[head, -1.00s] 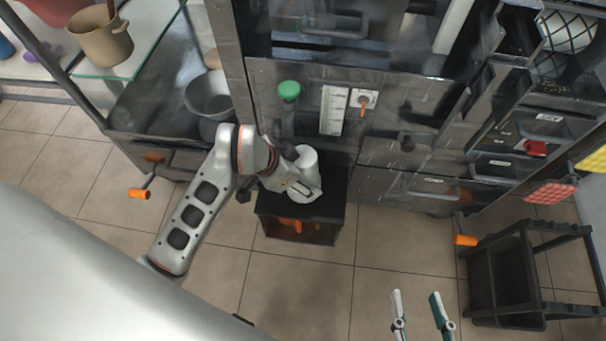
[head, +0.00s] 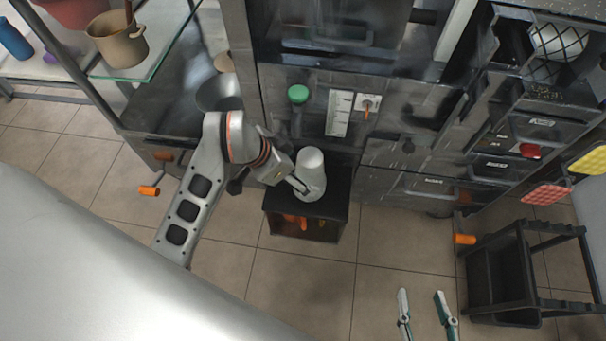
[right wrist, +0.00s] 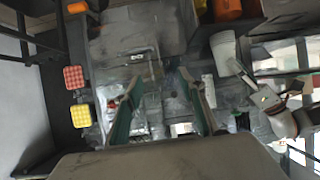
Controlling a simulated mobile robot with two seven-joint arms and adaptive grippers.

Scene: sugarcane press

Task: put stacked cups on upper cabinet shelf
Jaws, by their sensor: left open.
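The white stacked cups (head: 311,168) stand upright on a low black box (head: 335,212) in front of the machine. I cannot tell how many cups are in the stack. My left gripper (head: 303,186) is open at the stack's lower left side, very close to it. I cannot tell whether it touches. The cups also show in the right wrist view (right wrist: 223,48), with my left arm beside them. My right gripper (head: 423,300) is open and empty over the floor at the lower right. Its two fingers stand apart in the right wrist view (right wrist: 160,98).
A glass shelf (head: 150,55) with a beige pot (head: 118,42) is at upper left. A grey pot (head: 218,92) sits below it, partly behind my arm. Orange-handled cranks (head: 149,190) stick out. A black cart (head: 520,280) stands at right. Floor between is clear.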

